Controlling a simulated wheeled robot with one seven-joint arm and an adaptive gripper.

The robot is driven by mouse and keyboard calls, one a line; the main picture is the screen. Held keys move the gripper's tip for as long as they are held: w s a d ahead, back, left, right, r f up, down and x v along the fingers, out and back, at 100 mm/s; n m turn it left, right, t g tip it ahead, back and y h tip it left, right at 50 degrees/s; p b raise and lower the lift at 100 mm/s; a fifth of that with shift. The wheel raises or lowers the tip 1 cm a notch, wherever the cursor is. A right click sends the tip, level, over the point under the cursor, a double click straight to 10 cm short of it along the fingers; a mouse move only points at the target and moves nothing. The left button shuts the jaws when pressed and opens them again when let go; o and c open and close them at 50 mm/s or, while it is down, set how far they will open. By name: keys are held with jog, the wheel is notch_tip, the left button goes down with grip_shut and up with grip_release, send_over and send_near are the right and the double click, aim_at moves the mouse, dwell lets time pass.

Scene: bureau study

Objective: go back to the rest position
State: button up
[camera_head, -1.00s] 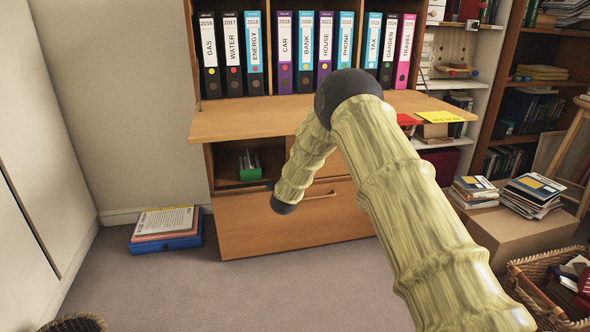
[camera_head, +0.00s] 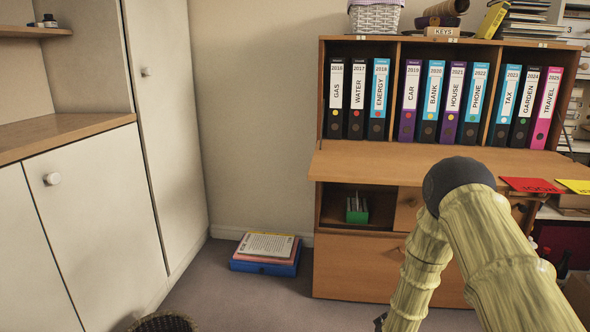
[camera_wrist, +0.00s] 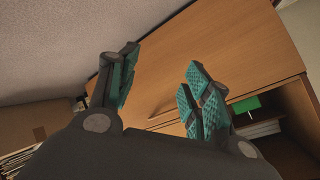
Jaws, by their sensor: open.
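My gripper (camera_wrist: 158,88) is open and empty in the wrist view, its two teal-padded fingers apart. It faces the wooden front of the bureau, with the carpet at the upper left. In the head view my arm comes in from the lower right and bends at a dark joint. Only a small dark bit of my gripper (camera_head: 380,322) shows there, at the bottom edge, in front of the bureau's lower drawer.
The wooden bureau (camera_head: 350,165) holds a row of labelled binders (camera_head: 430,100). A green box (camera_head: 357,212) sits in its open compartment. Papers on a blue box (camera_head: 265,266) lie on the floor. A wicker basket (camera_head: 165,322) stands at the bottom. White cupboards (camera_head: 90,220) line the left.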

jog(key=s+a+f+n+g+y, duration=0.1)
jog(key=s+a+f+n+g, duration=0.2)
jog(key=s, duration=0.9)
jog(key=s+a+f+n+g+y, duration=0.1)
jog(key=s+f+n+g, duration=0.2)
jog(key=s, duration=0.9)
jog(key=s+a+f+n+g+y, duration=0.1)
jog(key=s+a+f+n, duration=0.3)
jog(key=s, duration=0.8)
jog(key=s+r+n+g+p, duration=0.15)
jog(key=s+g, duration=0.25)
jog(key=s, duration=1)
notch_tip(320, 180, up, 38)
jog(key=p, duration=3.7)
jog(key=shift+d+f+n+t, duration=0.15)
jog(key=shift+f+n+t, duration=0.15)
jog(key=shift+n, duration=0.15)
jog(key=shift+w, duration=0.1)
